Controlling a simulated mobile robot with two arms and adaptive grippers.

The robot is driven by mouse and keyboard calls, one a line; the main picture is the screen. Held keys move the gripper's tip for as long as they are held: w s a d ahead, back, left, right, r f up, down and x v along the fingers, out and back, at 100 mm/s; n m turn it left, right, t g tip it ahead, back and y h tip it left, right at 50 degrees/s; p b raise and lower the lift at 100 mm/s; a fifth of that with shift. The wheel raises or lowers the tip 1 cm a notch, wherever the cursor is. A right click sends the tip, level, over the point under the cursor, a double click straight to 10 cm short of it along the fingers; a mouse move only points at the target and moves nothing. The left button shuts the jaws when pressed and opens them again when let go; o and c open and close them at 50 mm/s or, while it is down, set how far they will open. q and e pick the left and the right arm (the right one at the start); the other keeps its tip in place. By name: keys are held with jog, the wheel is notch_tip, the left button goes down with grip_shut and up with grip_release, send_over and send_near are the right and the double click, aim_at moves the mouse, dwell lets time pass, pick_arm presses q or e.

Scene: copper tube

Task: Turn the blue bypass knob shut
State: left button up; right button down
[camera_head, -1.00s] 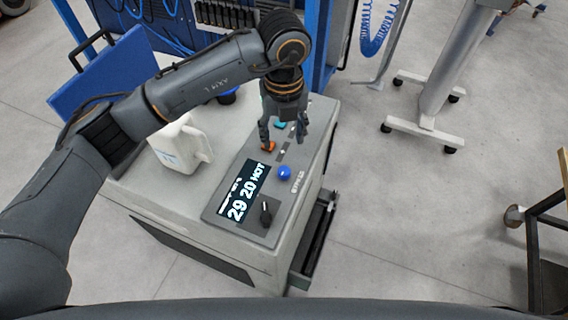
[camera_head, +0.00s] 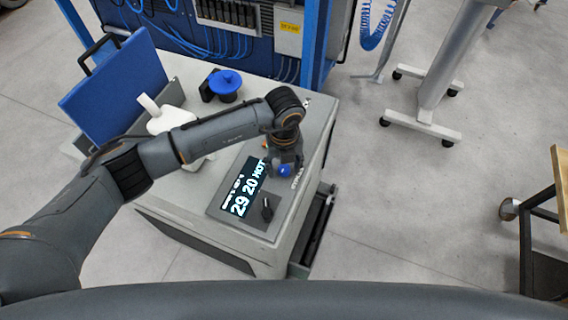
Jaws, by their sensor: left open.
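The blue bypass knob (camera_head: 284,170) sits on the control panel on top of the grey machine, right of the lit display. My left gripper (camera_head: 284,167) points down over the knob, with its open fingers around or close beside it. I cannot tell whether the fingers touch it. The display (camera_head: 246,190) reads "29 20 HOT". A black knob (camera_head: 266,208) stands near the panel's front end. My left arm and gripper hide the panel's far part. My right gripper is out of view.
A white jug (camera_head: 165,121) stands partly behind my left arm. A blue round-topped part (camera_head: 225,82) and a blue case (camera_head: 117,85) are farther back. An open drawer (camera_head: 315,235) juts out at the machine's right side.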

pick_arm(q)
grip_shut()
jog(key=shift+f+m+b, duration=0.15)
jog(key=shift+m+b, duration=0.45)
jog(key=shift+b, duration=0.4)
jog(key=m+b, duration=1.4)
jog(key=b, duration=0.6)
jog(key=shift+m, duration=0.3)
jog(key=shift+r+m+b, duration=0.2)
jog(key=shift+m+b, duration=0.9)
grip_release()
jog(key=shift+r, duration=0.1)
